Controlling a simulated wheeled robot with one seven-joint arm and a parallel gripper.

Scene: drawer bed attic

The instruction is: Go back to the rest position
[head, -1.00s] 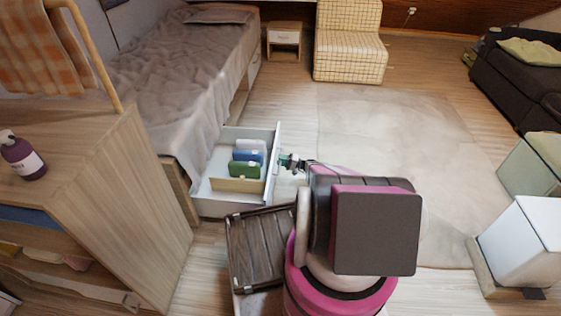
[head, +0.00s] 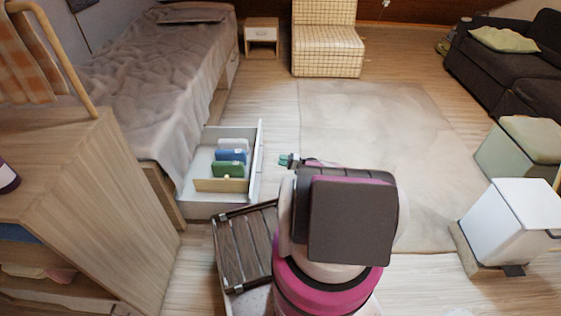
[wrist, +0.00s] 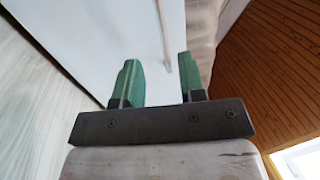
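My gripper (wrist: 160,82) shows in the wrist view with its two green fingers apart and nothing between them. In the head view my gripper (head: 286,160) is a small teal and dark shape just right of the open drawer's front, with a gap to it. The drawer (head: 258,163) is pulled out from under the bed. It holds several upright items, white, blue and green, behind a tan divider. In the wrist view a white panel (wrist: 105,35) fills much of the area beyond the fingers; I cannot tell its distance.
The bed (head: 150,75) is at the back left, with a wooden shelf unit (head: 130,190) in front. A dark slatted crate (head: 243,245) stands close to my base. A white bin (head: 510,225) and a green-topped box (head: 520,150) are at the right. The rug (head: 385,130) is clear.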

